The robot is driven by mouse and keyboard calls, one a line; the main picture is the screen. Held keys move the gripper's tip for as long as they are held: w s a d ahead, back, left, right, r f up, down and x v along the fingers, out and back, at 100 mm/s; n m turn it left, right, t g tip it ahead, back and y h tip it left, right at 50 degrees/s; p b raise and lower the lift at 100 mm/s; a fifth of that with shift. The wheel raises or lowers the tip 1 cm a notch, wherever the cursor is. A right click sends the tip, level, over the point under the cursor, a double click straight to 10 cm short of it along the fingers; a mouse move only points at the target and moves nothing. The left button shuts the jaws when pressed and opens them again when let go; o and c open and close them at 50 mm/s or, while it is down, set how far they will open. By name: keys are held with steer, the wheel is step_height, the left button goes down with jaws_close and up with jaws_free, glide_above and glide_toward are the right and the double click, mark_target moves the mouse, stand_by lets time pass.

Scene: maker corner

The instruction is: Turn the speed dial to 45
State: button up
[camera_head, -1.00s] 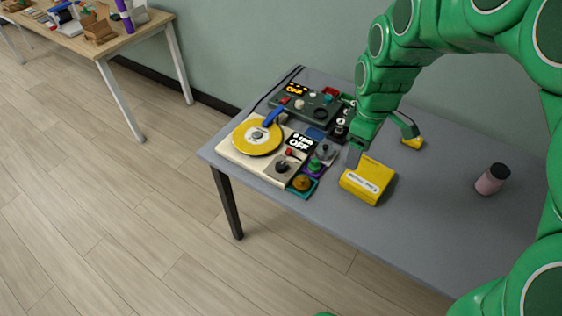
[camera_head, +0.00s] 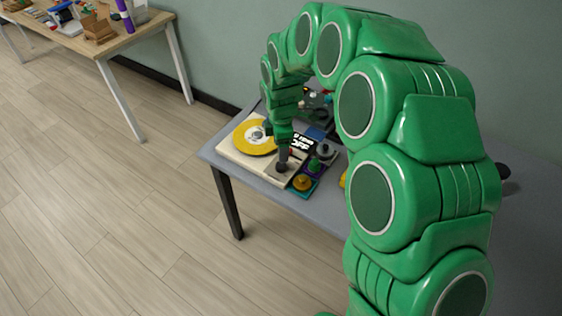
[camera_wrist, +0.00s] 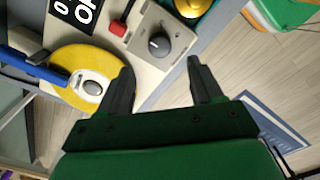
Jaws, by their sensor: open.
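The speed dial (camera_wrist: 158,44) is a dark round knob with a white pointer line on a grey plate. It sits on the cream turntable unit, whose bare top (camera_head: 236,158) shows in the head view. In the wrist view the dial lies beyond and between my gripper's (camera_wrist: 160,72) two dark fingertips, not between the pads. In the head view my gripper (camera_head: 284,154) points down just above the dial (camera_head: 281,167). The gripper is open and empty. A black display (camera_wrist: 74,12) shows OFF lettering, partly cut off. A red switch (camera_wrist: 117,28) is beside the dial.
The yellow platter (camera_wrist: 84,72) with a blue arm (camera_wrist: 36,65) is beside the gripper. Small coloured trays with knobs, including an orange one (camera_head: 303,183), stand to the right on the grey table (camera_head: 262,188). My arm hides much of the table's right side.

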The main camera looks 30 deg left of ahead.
mark_target(281, 165)
steer(key=shift+f, duration=3.9)
steer(key=c, duration=1.1)
steer(key=shift+o, duration=0.2)
